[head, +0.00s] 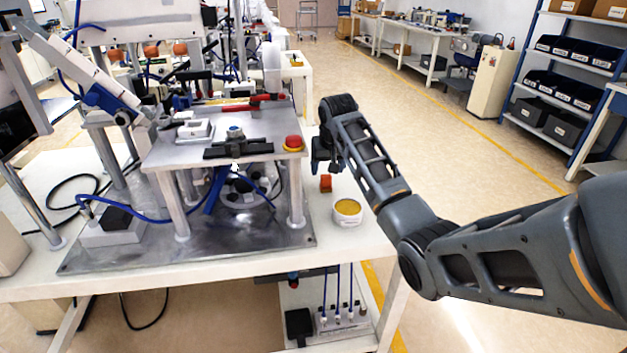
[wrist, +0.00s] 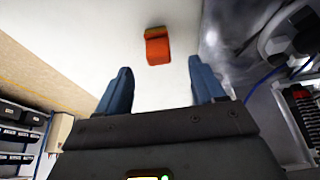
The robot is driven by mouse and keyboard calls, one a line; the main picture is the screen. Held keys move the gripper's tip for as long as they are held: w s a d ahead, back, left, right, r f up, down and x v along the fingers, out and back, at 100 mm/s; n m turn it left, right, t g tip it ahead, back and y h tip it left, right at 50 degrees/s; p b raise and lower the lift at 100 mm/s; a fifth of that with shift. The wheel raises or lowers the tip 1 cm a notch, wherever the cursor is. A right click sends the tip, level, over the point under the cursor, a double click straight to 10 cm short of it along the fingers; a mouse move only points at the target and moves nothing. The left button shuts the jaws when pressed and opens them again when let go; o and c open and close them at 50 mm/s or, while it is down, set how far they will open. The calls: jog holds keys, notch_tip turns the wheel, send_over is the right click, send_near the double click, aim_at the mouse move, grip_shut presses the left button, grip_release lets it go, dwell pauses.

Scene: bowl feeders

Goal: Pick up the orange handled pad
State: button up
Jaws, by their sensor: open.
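The orange handled pad (head: 326,183) is a small orange block on the white table, right of the metal machine, in the head view. In the wrist view the pad (wrist: 157,47) lies ahead of my fingertips, roughly midway between them, with a brownish strip along its far edge. My gripper (head: 326,152) hangs above the table just beyond the pad in the head view. In the wrist view my gripper (wrist: 158,80) has its two blue fingers wide apart with nothing between them. The pad is apart from both fingers.
A white round tub (head: 347,213) with yellow contents stands on the table near the pad. The machine's metal base plate (head: 265,240) and leg (head: 297,195) stand to the left, with a red button (head: 293,142) on top.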

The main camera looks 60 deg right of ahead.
aim_at(327, 176)
jog(key=shift+x, duration=3.6)
jog(key=shift+s, duration=0.1)
jog(key=c, duration=1.2)
jog(key=shift+r, duration=0.15)
